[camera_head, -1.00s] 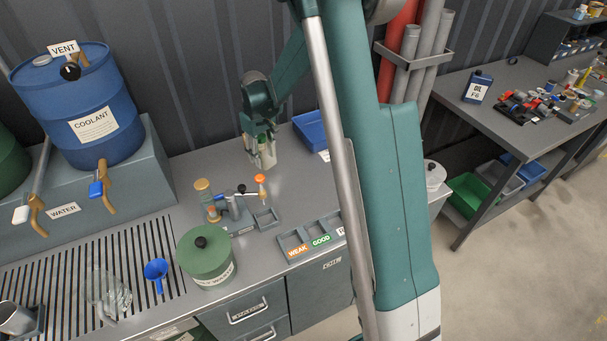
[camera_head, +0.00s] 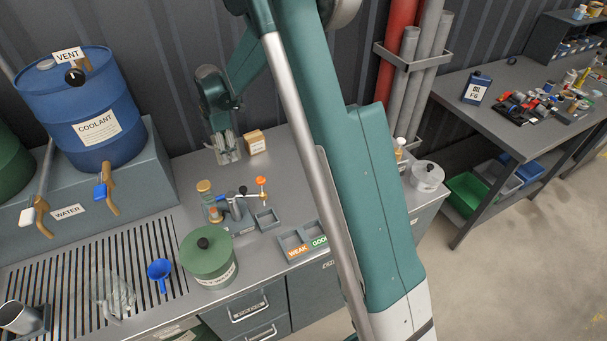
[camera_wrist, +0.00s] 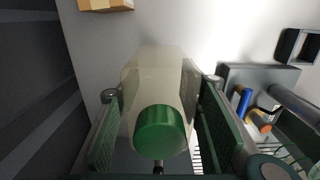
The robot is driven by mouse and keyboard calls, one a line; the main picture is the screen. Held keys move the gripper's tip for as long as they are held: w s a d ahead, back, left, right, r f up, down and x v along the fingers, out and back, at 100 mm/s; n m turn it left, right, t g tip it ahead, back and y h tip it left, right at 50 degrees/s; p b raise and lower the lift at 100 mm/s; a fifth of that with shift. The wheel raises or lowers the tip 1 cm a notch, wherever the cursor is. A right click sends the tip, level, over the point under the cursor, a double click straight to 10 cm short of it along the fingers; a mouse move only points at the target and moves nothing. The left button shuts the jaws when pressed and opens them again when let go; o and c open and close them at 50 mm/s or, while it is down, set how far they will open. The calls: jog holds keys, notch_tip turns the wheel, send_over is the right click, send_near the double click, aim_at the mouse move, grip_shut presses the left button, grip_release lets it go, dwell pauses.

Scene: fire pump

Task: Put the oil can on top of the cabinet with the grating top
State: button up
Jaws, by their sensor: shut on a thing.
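A dark blue can labelled oil (camera_head: 476,88) stands upright on the grey table at the right, far from my gripper. The cabinet with the slatted grating top (camera_head: 140,250) is at the lower left. My gripper (camera_head: 224,150) is over the back of the grey worktop. It is shut on a translucent bottle with a green cap (camera_wrist: 160,132), which sits between both finger pads in the wrist view. I cannot tell whether the bottle touches the worktop.
A blue funnel (camera_head: 160,270), a clear jug (camera_head: 113,295) and a metal cup (camera_head: 20,318) occupy the grating. A green lidded pot (camera_head: 208,257) stands beside it. A small cardboard box (camera_head: 255,142) is right of my gripper. A blue coolant drum (camera_head: 85,105) stands behind.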

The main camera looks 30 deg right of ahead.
jog(key=w+a+r+n+p, duration=0.1)
jog(key=a+r+n, duration=0.2)
jog(key=a+n, duration=0.6)
jog(key=shift+w, duration=0.35)
jog(key=shift+f, duration=3.15)
jog(key=shift+f, duration=0.1)
jog(key=shift+f, duration=1.75)
jog(key=shift+f, duration=0.15)
